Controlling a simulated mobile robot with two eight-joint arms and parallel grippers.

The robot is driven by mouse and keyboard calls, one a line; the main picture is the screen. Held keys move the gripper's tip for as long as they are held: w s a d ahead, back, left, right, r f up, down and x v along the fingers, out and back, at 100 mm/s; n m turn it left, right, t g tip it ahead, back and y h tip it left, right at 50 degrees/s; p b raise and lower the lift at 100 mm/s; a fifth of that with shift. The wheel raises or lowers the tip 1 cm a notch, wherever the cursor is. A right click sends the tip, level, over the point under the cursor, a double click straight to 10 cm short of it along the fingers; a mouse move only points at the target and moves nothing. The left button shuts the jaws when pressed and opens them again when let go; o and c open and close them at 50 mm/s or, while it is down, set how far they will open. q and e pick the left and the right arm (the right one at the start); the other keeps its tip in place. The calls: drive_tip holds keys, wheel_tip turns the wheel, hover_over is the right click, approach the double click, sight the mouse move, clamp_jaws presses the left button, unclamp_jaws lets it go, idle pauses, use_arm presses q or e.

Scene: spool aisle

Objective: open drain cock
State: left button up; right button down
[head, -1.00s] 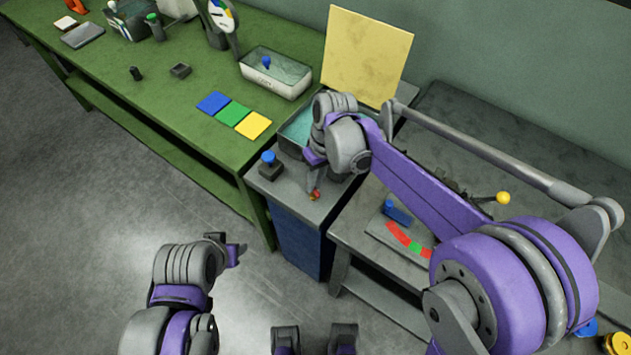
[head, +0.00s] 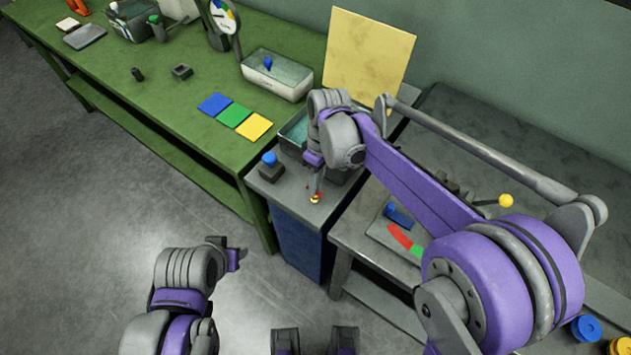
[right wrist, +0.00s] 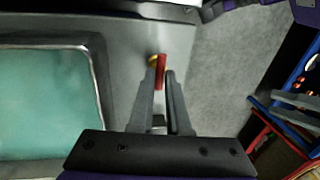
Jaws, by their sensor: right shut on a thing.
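The drain cock shows as a small brass body (head: 315,200) with a red handle at the front edge of the grey-topped blue cabinet (head: 300,240). In the right wrist view the red handle (right wrist: 161,72) lies between my fingertips, with the brass part (right wrist: 153,61) just beside it. My right gripper (right wrist: 162,76) is shut on the red handle; it reaches down to it in the head view (head: 316,188). The fingers partly hide the cock. My left gripper (head: 236,257) hangs over the floor, away from the cabinet; its jaws are not clear.
A basin with teal liquid (right wrist: 45,105) is set in the cabinet top behind the cock. A blue-knobbed block (head: 270,168) stands left of it. The green bench (head: 160,115) is at left, a grey table (head: 350,240) at right. Open floor (head: 90,190) lies in front.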

drive_tip(key=c, duration=0.9)
unclamp_jaws()
drive_tip(key=shift+r, duration=0.1)
drive_tip(key=r, duration=0.3)
drive_tip(key=w+r, duration=0.1)
drive_tip(key=r, duration=0.3)
drive_tip(key=d+r, duration=0.1)
drive_tip(key=r, duration=0.2)
drive_tip(key=shift+w+d+r+p, duration=0.1)
drive_tip(key=shift+w+r+p, duration=0.15)
drive_tip(key=shift+w+p, duration=0.1)
drive_tip(key=s+d+f+m+t, duration=0.2)
drive_tip(key=s+d+m, duration=0.1)
drive_tip(key=s+d, duration=0.2)
drive_tip(key=s+d+f+m+t+p, duration=0.1)
drive_tip(key=s+d+f+m+t, duration=0.1)
drive_tip(key=s+d+m, duration=0.2)
drive_tip(key=s+d+f+m+t+h, duration=0.1)
drive_tip(key=s+d+f+m+t, duration=0.2)
drive_tip(key=s+d, duration=0.4)
drive_tip(key=shift+s+m+p, duration=0.4)
drive_tip(key=shift+s+m, duration=0.1)
drive_tip(key=shift+s, duration=0.55)
